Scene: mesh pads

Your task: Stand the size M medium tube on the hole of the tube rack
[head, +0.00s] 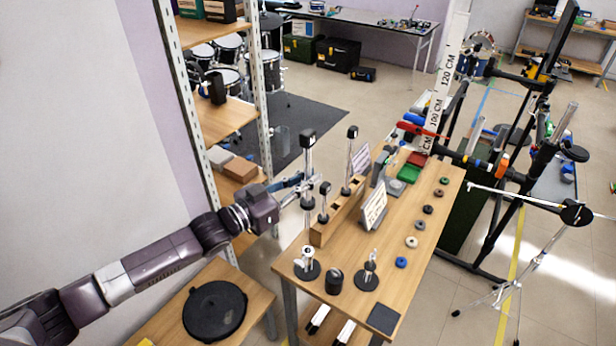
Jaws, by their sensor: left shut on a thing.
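My left gripper (304,191) is shut around a clear tube with a black cap (307,158), which I take to be the medium tube. It is upright beside the left side of the wooden tube rack (325,231). No size mark on it is readable. A short black-capped tube (324,201) and a taller one (349,160) stand upright at the rack. Dark holes show in the rack's top between them. The lower end of the held tube is partly hidden by the gripper, so its height over the table is unclear. My right gripper is out of view.
The rack stands on a wooden table (434,205). A sign (374,206) leans close to its right. Round black-based stands (306,268) and a black cup (334,281) are in front. Small rings (411,242) line the right side. A metal shelf (263,110) rises behind my arm.

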